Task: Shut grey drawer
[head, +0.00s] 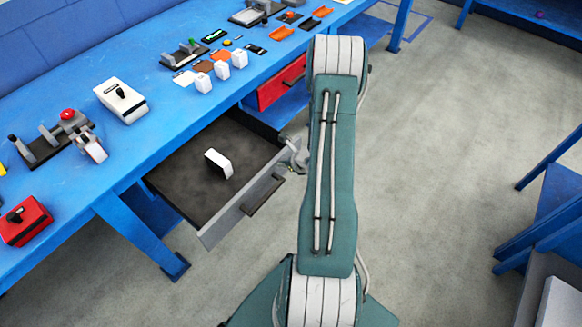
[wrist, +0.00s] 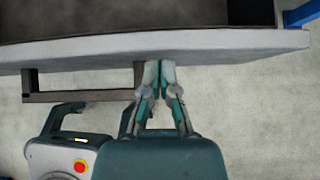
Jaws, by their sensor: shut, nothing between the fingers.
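The grey drawer (head: 191,190) is pulled out from under the blue bench in the head view. Its front panel (head: 240,208) carries a dark bar handle (head: 263,195). A white object (head: 219,163) stands inside it. My gripper (head: 298,160) is at the right end of the drawer front, partly hidden by my arm. In the wrist view my gripper (wrist: 159,66) is shut and empty, its fingertips at the drawer front's edge (wrist: 215,41), beside the handle (wrist: 85,97) on its left. I cannot tell whether the fingertips touch the panel.
The blue bench (head: 150,155) holds a white box (head: 121,101), a red box (head: 25,221), several white blocks and tools. A red drawer (head: 281,82) sits farther along under the bench. Open floor (head: 440,150) lies to the right, with blue furniture (head: 555,205) at the right edge.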

